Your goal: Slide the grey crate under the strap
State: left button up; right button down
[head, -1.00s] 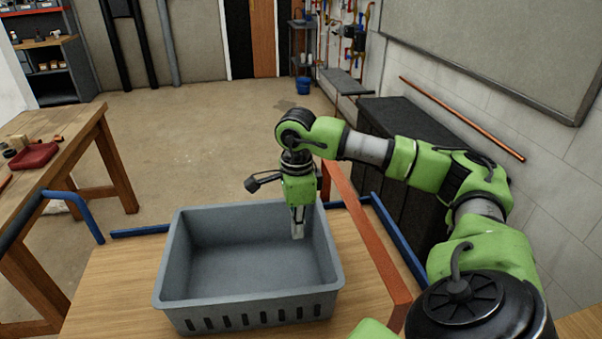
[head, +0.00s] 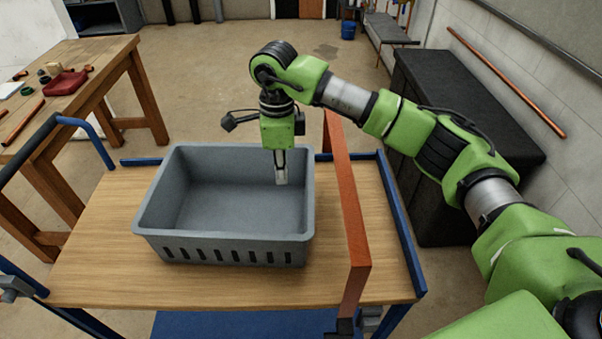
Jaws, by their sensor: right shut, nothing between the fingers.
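The grey crate (head: 222,248) is an open, empty plastic bin with slots in its near wall. It stands upright on the wooden top of a blue-framed cart. The orange-red strap (head: 348,215) runs raised across the right part of the cart top, from back to front. The crate lies wholly to the left of it, with a narrow gap between them. My right gripper (head: 281,181) points down inside the crate, near its right wall, with its fingers together and empty. I cannot tell whether it touches that wall. My left gripper is out of view.
The cart's wooden top (head: 100,260) is bare to the left of the crate and in front of it. A blue rail (head: 400,225) edges the right side. A workbench (head: 85,80) stands at the left, and a black cabinet (head: 450,100) at the right.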

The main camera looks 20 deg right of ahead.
aim_at(313, 196)
notch_tip(313, 196, down, 7)
jog(key=shift+f+p, duration=0.1)
jog(key=shift+p, duration=0.85)
jog(key=d, duration=0.1)
jog(key=d+p, duration=0.1)
jog(key=s+d, duration=0.1)
jog(key=shift+f+p, duration=0.3)
jog(key=shift+p, duration=0.05)
jog(key=shift+s+d, duration=0.15)
jog(key=shift+d, duration=0.35)
jog(key=shift+f, duration=0.1)
jog(key=d, duration=0.3)
jog(key=shift+s+b, duration=0.35)
jog(key=shift+s, duration=0.05)
jog(key=shift+s+d, duration=0.15)
jog(key=shift+d, duration=0.2)
jog(key=shift+a, duration=0.15)
